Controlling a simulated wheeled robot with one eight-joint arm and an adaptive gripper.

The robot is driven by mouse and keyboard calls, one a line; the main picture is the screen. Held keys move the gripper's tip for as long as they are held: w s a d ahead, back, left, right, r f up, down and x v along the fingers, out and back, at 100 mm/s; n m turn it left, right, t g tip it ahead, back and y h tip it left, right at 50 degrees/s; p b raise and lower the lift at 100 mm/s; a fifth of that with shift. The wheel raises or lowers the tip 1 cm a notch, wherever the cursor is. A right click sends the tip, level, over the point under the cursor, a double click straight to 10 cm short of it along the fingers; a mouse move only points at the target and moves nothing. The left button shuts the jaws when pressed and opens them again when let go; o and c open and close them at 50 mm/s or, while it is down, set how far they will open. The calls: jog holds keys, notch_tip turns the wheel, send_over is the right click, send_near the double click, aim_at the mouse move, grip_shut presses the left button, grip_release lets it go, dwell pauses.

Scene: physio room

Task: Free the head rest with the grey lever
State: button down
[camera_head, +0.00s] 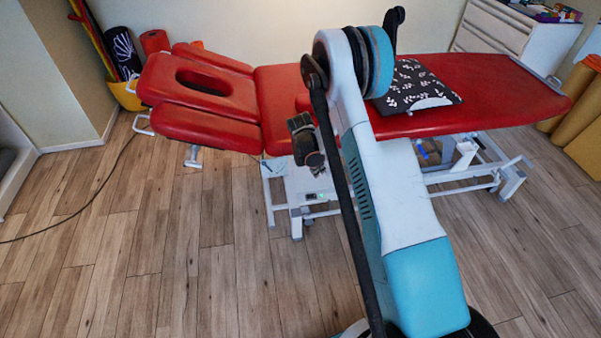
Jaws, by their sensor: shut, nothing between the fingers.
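The red head rest (220,86) with its oval face opening is at the left end of the treatment table, flanked by red arm pads (205,127). It lies roughly level with the middle section. A short light-grey piece (193,156) hangs below the near arm pad; I cannot tell whether it is the grey lever. My gripper (317,168) is dark and small in view, at the near side of the table by the red middle section, right of the head rest. It is shut and empty. My arm hides part of the table behind it.
A black patterned cushion (418,88) lies on the red long section (490,84). The white table frame (282,187) stands below. A dark cable (95,198) crosses the wooden floor, which is clear at the front left. A yellow bin (127,96) holding rolls stands behind the head end.

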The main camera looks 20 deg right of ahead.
jog(key=shift+s+d+n+t, duration=0.15)
jog(key=shift+d+n, duration=0.4)
jog(key=shift+d, duration=0.75)
jog(key=shift+w+d+n+t, duration=0.15)
jog(key=shift+d+n, duration=0.4)
jog(key=shift+d, duration=0.7)
jog(key=shift+s, duration=0.1)
